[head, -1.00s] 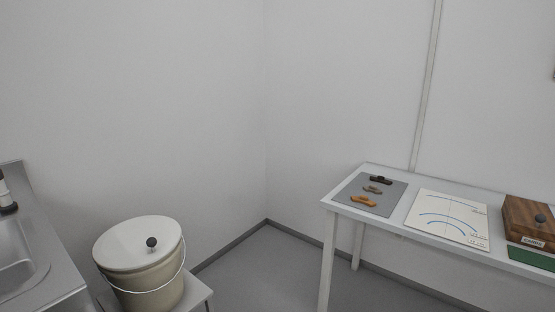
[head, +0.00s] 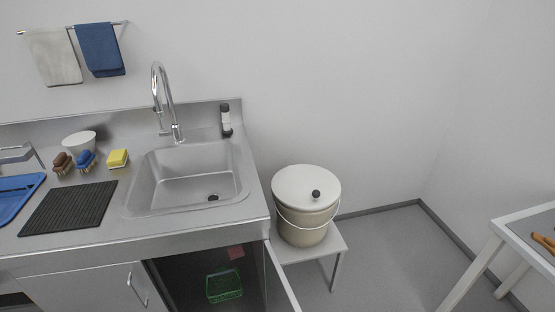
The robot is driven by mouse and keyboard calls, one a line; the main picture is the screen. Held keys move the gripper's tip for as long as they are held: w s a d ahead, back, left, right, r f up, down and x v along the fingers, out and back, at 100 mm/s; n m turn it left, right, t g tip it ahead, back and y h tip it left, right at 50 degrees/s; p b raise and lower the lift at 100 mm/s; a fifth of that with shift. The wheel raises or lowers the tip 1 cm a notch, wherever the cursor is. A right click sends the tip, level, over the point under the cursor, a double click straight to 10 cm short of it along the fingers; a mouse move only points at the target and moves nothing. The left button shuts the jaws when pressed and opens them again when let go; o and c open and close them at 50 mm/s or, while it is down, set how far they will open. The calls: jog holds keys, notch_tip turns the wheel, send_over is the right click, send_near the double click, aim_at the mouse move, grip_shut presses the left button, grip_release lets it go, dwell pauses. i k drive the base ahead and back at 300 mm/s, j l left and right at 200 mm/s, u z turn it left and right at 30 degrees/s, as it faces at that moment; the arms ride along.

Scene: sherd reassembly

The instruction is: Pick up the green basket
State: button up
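The green basket (head: 224,284) is a small openwork basket inside the dark cabinet under the sink, low in the head view. It appears to sit on the cabinet floor, below and left of a small reddish item (head: 236,252). The cabinet door (head: 283,280) on the right stands open, so the basket shows through the opening. My gripper is not in view.
The steel counter with the sink (head: 188,180) is above the basket. A closed cabinet door (head: 85,290) is to its left. A lidded bucket (head: 306,205) stands on a low stand (head: 325,246) beside the open door. Bare floor lies between the stand and the white table (head: 500,240).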

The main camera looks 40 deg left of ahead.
aim_at(223, 279)
jog(key=k+j+u, duration=0.1)
jog(key=u, duration=0.45)
jog(key=k+j+u, duration=0.2)
jog(key=j, duration=0.3)
jog(key=j+u, duration=0.2)
jog(key=j, duration=0.25)
jog(key=k+j+u, duration=0.15)
jog(key=j, duration=0.4)
jog(key=k+j, duration=0.1)
jog(key=j, duration=0.5)
jog(key=k+j+u, duration=0.1)
jog(key=j, duration=0.5)
jog(key=k+j, duration=0.1)
jog(key=j, duration=1.1)
jog(key=i+l+z, duration=0.1)
jog(key=l, duration=0.3)
jog(key=i+l+z, duration=0.1)
jog(key=l, duration=0.3)
jog(key=i+l+z, duration=0.15)
jog(key=l, duration=0.25)
jog(key=i+l+z, duration=0.1)
jog(key=i+l, duration=0.15)
jog(key=i+l+u, duration=0.2)
jog(key=i+l, duration=0.45)
jog(key=i+l+u, duration=0.2)
jog(key=i+l, duration=0.4)
jog(key=l, duration=0.1)
